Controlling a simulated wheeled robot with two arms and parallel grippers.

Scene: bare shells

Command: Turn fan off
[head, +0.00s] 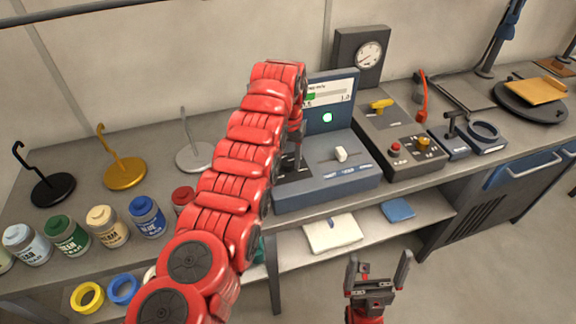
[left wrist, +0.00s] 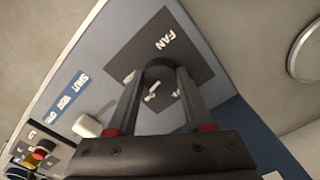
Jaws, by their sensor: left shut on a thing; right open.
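The fan knob (left wrist: 158,73) is a dark round knob on a dark plate lettered FAN (left wrist: 180,45), on a blue-grey control box (head: 335,186). My left gripper (left wrist: 160,90) is shut on the knob, one finger on each side, and partly hides it and the plate's markings. In the head view my red left arm reaches over the box and hides most of the left gripper and the knob. My right gripper (head: 378,275) is open and empty, in front of the bench and low.
A white slider (head: 341,154) sits right of the plate, below a screen with a green light (head: 327,117). A dark box with red and yellow controls (head: 395,148) stands to the right. Paint jars (head: 146,217) and hook stands (head: 122,170) are at left.

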